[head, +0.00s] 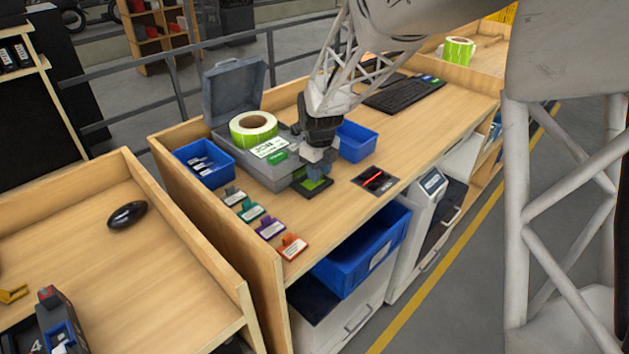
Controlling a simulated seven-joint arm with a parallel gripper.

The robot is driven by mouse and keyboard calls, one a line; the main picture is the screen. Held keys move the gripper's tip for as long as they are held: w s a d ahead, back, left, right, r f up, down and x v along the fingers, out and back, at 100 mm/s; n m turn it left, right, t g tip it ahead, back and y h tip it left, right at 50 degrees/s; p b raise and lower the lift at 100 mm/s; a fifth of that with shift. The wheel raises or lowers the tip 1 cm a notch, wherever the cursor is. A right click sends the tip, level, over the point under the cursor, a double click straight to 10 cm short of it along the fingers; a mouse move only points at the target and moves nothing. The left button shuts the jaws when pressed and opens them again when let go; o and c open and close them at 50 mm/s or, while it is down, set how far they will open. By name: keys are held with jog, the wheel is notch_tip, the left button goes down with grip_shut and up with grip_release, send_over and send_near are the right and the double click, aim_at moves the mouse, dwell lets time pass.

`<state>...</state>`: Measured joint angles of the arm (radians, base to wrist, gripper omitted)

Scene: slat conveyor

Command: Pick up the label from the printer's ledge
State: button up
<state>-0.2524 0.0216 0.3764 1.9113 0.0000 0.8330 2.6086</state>
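The label printer (282,177) stands on the wooden bench with its grey lid (234,90) raised and a green-edged roll (253,127) inside. A white and green printed piece (270,149) shows on the printer in front of the roll. At the printer's front, a bright green label (314,184) lies on or just above a small dark ledge (320,190). My gripper (316,172) points down at the label from directly above, very close to it. The fingers are small and partly overlap the label, so I cannot tell whether they touch it or how far apart they are.
Blue bins (204,163) and (356,141) flank the printer. Several coloured tags (270,228) line the bench's left side. A dark pad with a red line (376,181) lies right of the ledge. A keyboard (404,95) lies behind. An open blue drawer bin (362,250) sits below the front edge.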

jog(key=shift+f, duration=0.1)
dwell(0.5)
grip_shut()
